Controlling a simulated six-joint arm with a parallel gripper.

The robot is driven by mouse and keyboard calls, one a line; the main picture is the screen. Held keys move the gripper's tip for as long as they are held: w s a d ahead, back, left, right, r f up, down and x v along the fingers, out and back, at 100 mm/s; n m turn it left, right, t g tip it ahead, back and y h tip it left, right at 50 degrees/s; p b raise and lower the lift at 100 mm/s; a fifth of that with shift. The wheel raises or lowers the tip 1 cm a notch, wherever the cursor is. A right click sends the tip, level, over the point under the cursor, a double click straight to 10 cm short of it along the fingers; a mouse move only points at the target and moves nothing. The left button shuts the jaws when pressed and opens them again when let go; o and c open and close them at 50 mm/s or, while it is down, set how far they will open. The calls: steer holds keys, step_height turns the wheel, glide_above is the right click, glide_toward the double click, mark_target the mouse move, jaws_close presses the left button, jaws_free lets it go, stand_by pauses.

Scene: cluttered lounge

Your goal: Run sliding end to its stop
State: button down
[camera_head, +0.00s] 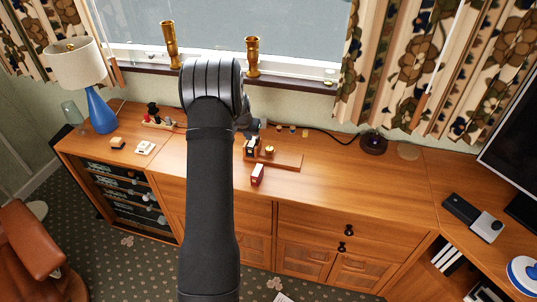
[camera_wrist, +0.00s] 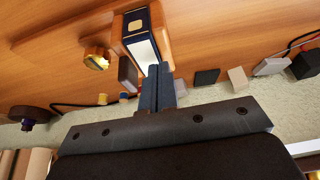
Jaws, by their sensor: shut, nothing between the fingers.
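A low wooden stand (camera_head: 288,160) lies on the sideboard, with a small dark block with a pale face (camera_head: 250,148) at its left. In the wrist view the block is a dark blue and white box (camera_wrist: 137,35) beside an orange-brown wooden piece (camera_wrist: 156,12). I cannot tell for sure which part is the sliding end. A gold knob-like piece (camera_head: 270,150) is beside the box and also shows in the wrist view (camera_wrist: 96,58). My gripper (camera_wrist: 159,70) is shut and empty, its tips close to the box's pale end; contact is unclear. My arm hides part of the head view.
Small blocks (camera_wrist: 237,78) and a cable (camera_head: 325,132) lie along the wall. A blue lamp (camera_head: 99,110) stands left, a dark round device (camera_head: 373,143) right. The sideboard top between stand and device is mostly clear.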

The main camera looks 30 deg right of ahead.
steer(key=shift+s+d, duration=3.4)
steer(key=shift+s, duration=0.1)
steer(key=shift+s+d, duration=0.25)
steer(key=shift+w+a, duration=0.55)
steer(key=shift+w, duration=0.05)
step_height(320, 180, up, 7)
stand_by(0.4)
steer(key=shift+f, duration=0.1)
glide_above(271, 150)
step_height(271, 150, down, 7)
steer(key=shift+a+r, duration=0.15)
stand_by(0.4)
stand_by(0.8)
